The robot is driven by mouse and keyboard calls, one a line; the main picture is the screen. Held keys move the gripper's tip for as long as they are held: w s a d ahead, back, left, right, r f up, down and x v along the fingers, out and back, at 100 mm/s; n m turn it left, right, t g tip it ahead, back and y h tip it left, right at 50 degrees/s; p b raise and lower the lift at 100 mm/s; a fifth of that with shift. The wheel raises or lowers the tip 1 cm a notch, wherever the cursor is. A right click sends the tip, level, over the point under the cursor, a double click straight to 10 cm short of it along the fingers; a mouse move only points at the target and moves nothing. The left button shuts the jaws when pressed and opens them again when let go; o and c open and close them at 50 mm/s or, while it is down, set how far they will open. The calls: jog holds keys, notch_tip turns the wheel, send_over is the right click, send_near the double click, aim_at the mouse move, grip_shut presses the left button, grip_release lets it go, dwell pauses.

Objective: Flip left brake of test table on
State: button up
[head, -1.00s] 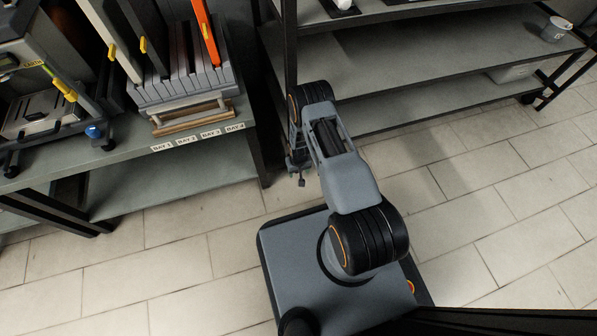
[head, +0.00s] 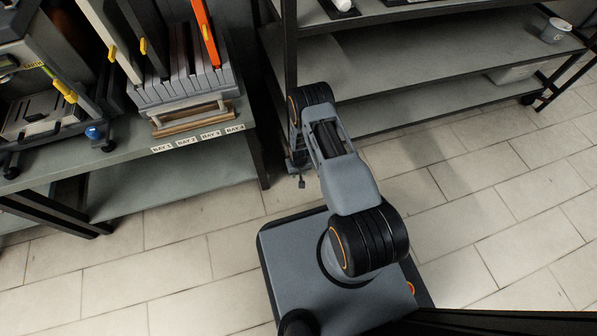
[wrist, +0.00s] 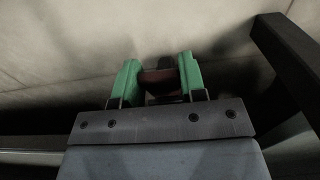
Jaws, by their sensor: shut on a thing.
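In the wrist view my gripper (wrist: 160,80) has two green fingers closed on a dark reddish-brown piece (wrist: 160,76), low over pale floor tiles. Its shape is mostly in shadow, so I cannot tell for certain that it is the left brake. In the head view my arm reaches down beside the end of the grey shelving, and the fingers and the held piece are hidden there. No table is marked as the test table, so I cannot tell which one it is.
A grey bench (head: 125,160) with bay labels stands at left, holding an upright rack (head: 185,85). In the wrist view a dark beam (wrist: 287,55) runs close at right. Tiled floor is clear at right.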

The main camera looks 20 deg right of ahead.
jog(key=shift+s+f, duration=0.1)
jog(key=shift+s+f+t, duration=0.15)
jog(key=shift+f+t, duration=0.25)
jog(key=shift+t, duration=0.6)
jog(key=shift+f+t+b, duration=0.3)
jog(key=shift+f+t, duration=0.35)
jog(key=shift+t, duration=0.55)
jog(key=shift+f+t+b, duration=0.5)
jog(key=shift+t+b, duration=0.05)
jog(key=shift+t, duration=0.55)
jog(key=shift+w+f+t+b, duration=0.2)
jog(key=shift+f+t+b, duration=0.25)
jog(key=shift+t, duration=0.45)
jog(key=shift+r, duration=0.1)
jog(key=o, duration=0.9)
